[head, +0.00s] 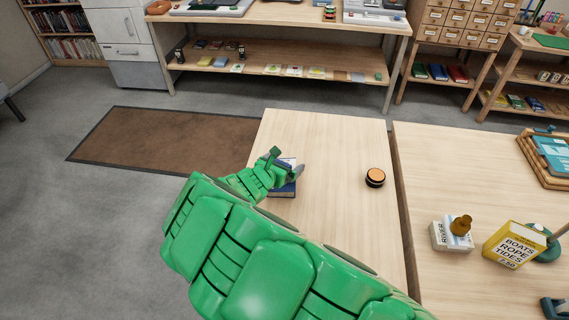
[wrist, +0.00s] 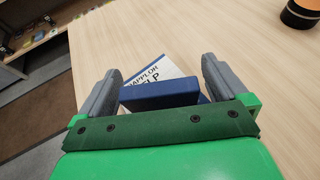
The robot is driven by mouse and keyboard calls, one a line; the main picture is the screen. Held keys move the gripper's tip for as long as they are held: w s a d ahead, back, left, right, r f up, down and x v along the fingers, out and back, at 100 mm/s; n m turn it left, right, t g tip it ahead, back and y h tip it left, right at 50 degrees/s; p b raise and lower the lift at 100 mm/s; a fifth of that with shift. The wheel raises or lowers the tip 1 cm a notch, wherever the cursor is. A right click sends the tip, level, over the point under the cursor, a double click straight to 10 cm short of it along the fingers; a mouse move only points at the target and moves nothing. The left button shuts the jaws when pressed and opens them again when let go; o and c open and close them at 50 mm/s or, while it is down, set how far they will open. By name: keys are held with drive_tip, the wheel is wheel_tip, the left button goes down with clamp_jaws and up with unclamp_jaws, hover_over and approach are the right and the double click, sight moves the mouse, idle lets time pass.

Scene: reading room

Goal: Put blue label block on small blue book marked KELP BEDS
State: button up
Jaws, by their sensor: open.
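My gripper (head: 286,163) is open over a small blue book (head: 284,191) on the near wooden table. In the wrist view the book's white cover (wrist: 170,68) shows part of its lettering, ending in "LP"; the rest is hidden. A dark blue block (wrist: 160,95) lies between the two spread fingers (wrist: 162,66) in the wrist view, with gaps at its sides. It appears to rest on the book's cover, though its underside is hidden.
A black and orange round pot (head: 375,178) stands right of the book. The right table holds a yellow box (head: 514,245), a white box (head: 450,236) with an amber-coloured item on it, and a wooden tray (head: 541,178). The table around the book is mostly clear.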

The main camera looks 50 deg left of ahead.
drive_tip(key=shift+s+d+r, duration=0.1)
drive_tip(key=shift+s+r, duration=0.25)
drive_tip(key=shift+s, duration=0.05)
drive_tip(key=shift+v, duration=3.3)
